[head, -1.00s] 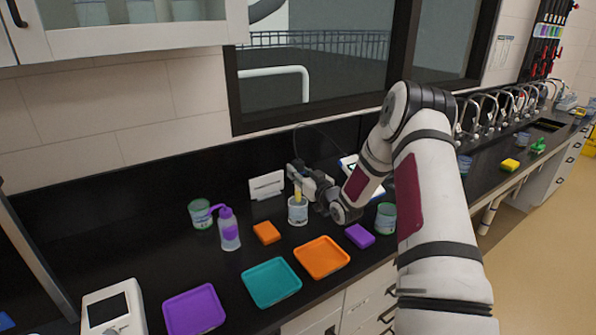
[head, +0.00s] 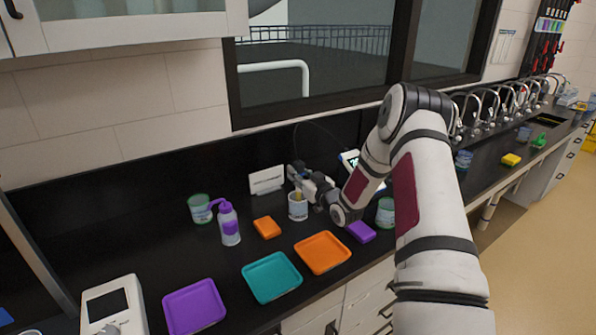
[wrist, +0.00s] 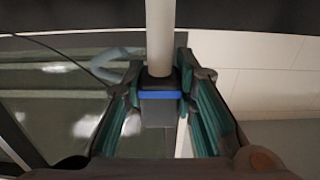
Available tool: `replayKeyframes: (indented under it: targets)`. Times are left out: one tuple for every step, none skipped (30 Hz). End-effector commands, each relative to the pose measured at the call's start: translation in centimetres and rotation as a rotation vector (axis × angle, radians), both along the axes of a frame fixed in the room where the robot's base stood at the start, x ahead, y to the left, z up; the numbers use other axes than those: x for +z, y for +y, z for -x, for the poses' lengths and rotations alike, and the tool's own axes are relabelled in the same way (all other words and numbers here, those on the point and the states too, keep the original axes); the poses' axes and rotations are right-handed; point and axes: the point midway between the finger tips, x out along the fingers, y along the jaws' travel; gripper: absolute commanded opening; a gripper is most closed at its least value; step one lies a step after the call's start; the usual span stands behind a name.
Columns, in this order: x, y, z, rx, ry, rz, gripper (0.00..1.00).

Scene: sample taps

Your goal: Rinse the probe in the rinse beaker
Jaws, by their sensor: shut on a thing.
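A white beaker (head: 298,210) with a label stands on the black bench under my gripper (head: 296,175). A yellowish upright piece (head: 298,196), which looks like part of the probe, reaches down from my gripper into the beaker's mouth; its lower end is hidden by the wall. In the wrist view my gripper (wrist: 163,88) is shut on the probe (wrist: 160,108), a grey body with a blue band and a pale shaft. The label is too small to read.
A greenish beaker (head: 200,209) and a purple wash bottle (head: 229,224) stand to the left. Another greenish beaker (head: 385,213) and a purple sponge (head: 362,232) are at right. An orange sponge (head: 267,227) and orange tray (head: 322,252) lie in front. A white card (head: 267,180) stands behind.

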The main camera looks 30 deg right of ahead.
Motion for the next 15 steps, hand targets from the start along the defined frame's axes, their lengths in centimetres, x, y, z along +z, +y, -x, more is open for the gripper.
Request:
replayKeyframes:
  targets:
    - [-0.3, 0.0, 0.0, 0.000, 0.000, 0.000, 0.01]
    - [-0.4, 0.0, 0.0, 0.000, 0.000, -0.001, 0.01]
    - [-0.6, 0.0, 0.0, 0.000, 0.000, -0.001, 0.01]
    - [-0.8, 0.0, 0.0, 0.000, 0.000, -0.001, 0.01]
    - [-0.9, 0.0, 0.0, 0.000, 0.000, -0.001, 0.01]
    - [-1.1, 0.0, 0.0, 0.000, -0.001, -0.001, 0.01]
    - [-1.2, 0.0, 0.0, 0.000, -0.001, -0.001, 0.01]
    - [-1.3, 0.0, 0.0, 0.000, 0.000, -0.001, 0.01]
    - [-1.5, 0.0, 0.0, 0.000, 0.000, -0.001, 0.01]
    - [-1.6, 0.0, 0.0, 0.000, 0.000, -0.001, 0.01]
    - [-1.8, 0.0, 0.0, 0.000, 0.000, -0.001, 0.01]
    - [-1.9, 0.0, 0.0, 0.000, 0.000, -0.001, 0.01]
    - [-2.1, 0.0, 0.0, 0.000, 0.000, -0.001, 0.01]
    - [-2.2, 0.0, 0.0, 0.000, 0.000, -0.001, 0.01]
    - [-2.4, 0.0, 0.0, 0.000, 0.000, -0.001, 0.01]
